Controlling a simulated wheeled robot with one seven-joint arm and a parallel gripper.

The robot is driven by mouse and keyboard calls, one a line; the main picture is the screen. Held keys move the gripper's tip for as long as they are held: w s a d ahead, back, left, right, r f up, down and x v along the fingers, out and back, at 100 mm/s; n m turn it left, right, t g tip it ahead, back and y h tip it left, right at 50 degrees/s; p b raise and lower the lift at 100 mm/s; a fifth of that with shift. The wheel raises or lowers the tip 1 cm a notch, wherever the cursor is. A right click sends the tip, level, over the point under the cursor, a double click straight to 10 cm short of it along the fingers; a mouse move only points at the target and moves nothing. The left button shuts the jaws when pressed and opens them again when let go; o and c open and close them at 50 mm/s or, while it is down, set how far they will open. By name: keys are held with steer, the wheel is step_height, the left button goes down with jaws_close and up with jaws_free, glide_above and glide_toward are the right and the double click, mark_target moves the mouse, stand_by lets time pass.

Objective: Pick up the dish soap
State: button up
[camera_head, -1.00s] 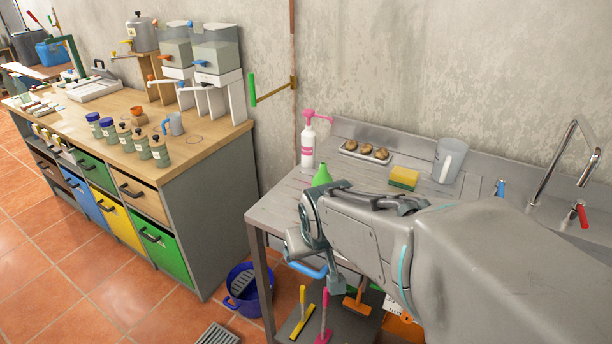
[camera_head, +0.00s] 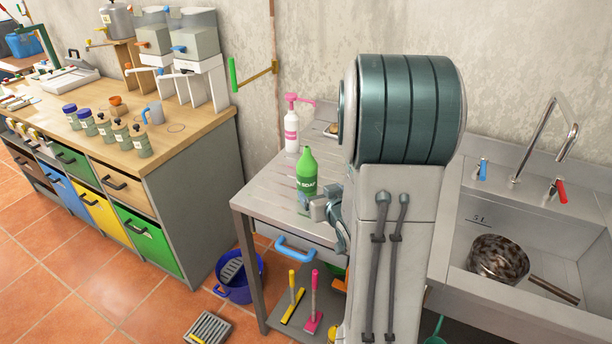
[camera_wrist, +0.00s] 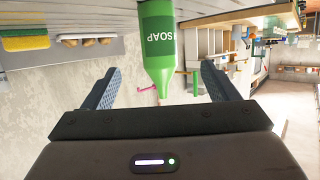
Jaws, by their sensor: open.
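The dish soap is a green bottle (camera_head: 307,178) with a light SOAP label, standing upright on the metal counter (camera_head: 268,198) near its left front part. My gripper (camera_head: 326,210) is low beside the bottle, just right of its base in the head view, partly hidden by my own arm. In the wrist view, which is upside down, the green bottle (camera_wrist: 158,40) shows between and beyond the two open fingers (camera_wrist: 160,75). Space shows on both sides of it, and I see no finger touching it. The gripper is empty.
A white pump bottle with a pink top (camera_head: 291,122) stands behind the soap. My arm hides much of the counter's right part. A yellow-green sponge (camera_wrist: 25,40) shows in the wrist view. The sink (camera_head: 470,235) at right holds a pan (camera_head: 498,258). A blue bucket (camera_head: 240,278) is on the floor.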

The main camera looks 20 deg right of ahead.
mark_target(309, 181)
steer(key=p+x, duration=0.3)
steer(key=x, duration=0.5)
steer(key=shift+w+r, duration=0.1)
steer(key=shift+r+p+x, duration=0.15)
steer(key=shift+p+x, duration=0.5)
steer(key=shift+x, duration=0.65)
steer(key=shift+r+p+x, duration=0.1)
steer(key=shift+p+x, duration=0.55)
steer(key=shift+x, duration=0.7)
steer(key=shift+d, duration=0.1)
steer(key=c, duration=1.3)
